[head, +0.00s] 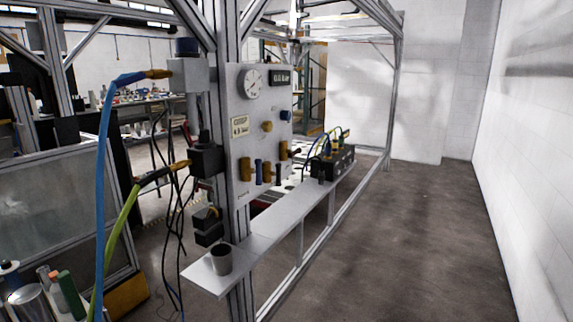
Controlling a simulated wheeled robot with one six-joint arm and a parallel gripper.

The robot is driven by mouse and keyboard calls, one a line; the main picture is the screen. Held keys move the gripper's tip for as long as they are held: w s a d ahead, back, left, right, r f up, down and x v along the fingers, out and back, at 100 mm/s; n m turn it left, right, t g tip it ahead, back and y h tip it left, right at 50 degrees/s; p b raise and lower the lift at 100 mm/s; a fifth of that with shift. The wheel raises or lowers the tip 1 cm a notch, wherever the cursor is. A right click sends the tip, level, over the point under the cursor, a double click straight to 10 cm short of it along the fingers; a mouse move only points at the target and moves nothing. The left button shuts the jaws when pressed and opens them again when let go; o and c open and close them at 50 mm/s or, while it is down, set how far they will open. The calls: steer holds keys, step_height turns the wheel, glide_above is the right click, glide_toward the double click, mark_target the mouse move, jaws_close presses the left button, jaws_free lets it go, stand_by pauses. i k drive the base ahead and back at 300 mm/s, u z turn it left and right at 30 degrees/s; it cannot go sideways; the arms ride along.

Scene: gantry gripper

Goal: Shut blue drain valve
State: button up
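A grey control panel (243,107) is fixed to an aluminium post near the middle of the head view. A small blue knob (285,116) sits at its upper right. A dark blue upright handle (258,170) and another blue one (267,173) stand low on the panel between brass-coloured valve parts (245,169). I cannot tell which blue part is the drain valve, nor whether it is open or shut. My gripper is not in view.
A narrow shelf (262,222) juts out below the panel, with a grey cup (221,260) on its near end and a black cabled block (328,165) farther along. Blue and green hoses (104,180) hang at left. Open floor (400,240) lies to the right, up to a white wall.

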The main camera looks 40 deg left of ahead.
mark_target(258, 162)
steer(key=u, duration=0.2)
steer(key=i, duration=0.75)
steer(key=u, duration=1.15)
steer(key=i, duration=0.65)
steer(key=u, duration=0.65)
